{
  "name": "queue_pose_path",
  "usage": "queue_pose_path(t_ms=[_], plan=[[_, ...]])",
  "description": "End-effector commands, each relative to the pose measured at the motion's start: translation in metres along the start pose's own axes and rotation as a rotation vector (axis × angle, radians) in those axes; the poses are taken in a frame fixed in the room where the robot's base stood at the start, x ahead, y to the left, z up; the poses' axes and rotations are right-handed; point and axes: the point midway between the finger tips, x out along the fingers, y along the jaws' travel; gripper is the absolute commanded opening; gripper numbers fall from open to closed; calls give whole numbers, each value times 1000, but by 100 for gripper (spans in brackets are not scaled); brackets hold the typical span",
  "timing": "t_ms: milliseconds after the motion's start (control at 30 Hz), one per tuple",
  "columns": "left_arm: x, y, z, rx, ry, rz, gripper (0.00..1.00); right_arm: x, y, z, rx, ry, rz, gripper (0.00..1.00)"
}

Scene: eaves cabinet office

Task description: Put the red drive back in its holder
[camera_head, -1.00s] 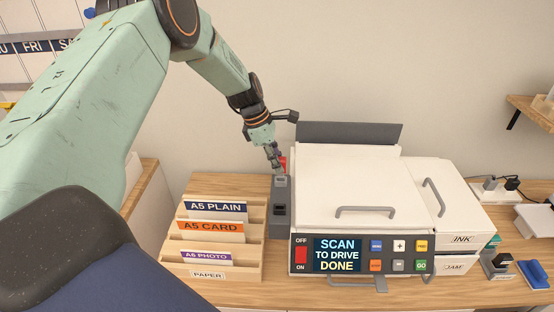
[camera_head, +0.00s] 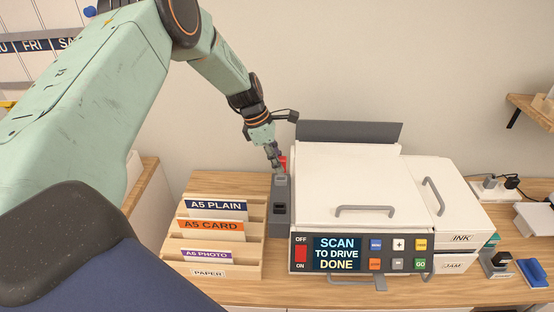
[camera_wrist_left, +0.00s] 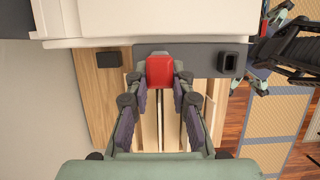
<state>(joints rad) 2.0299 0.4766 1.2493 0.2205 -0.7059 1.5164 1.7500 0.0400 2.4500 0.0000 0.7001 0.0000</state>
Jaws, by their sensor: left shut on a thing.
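The red drive (camera_head: 284,162) is between the fingers of my left gripper (camera_head: 275,163), which is shut on it. In the left wrist view the red drive (camera_wrist_left: 160,70) fills the gap between the left gripper's fingertips (camera_wrist_left: 161,82). The drive is at the far end of the dark grey holder (camera_head: 283,222), left of the printer. The holder (camera_wrist_left: 200,58) also shows in the wrist view, with one open slot to the right of the drive. The drive's lower end is hidden, so I cannot tell how deep it sits. My right gripper is not in view.
The white printer (camera_head: 352,185) stands close on the holder's right, its screen reading "SCAN TO DRIVE DONE". A wooden paper rack (camera_head: 250,262) stands at the holder's left. A blue object (camera_head: 534,272) lies at the right. The wall is close behind.

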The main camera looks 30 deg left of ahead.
Motion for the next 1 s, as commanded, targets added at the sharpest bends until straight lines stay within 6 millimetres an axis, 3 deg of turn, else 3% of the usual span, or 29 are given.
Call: queue_pose_path(t_ms=[1000], plan=[[20,0,-7,0,0,0,0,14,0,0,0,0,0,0]])
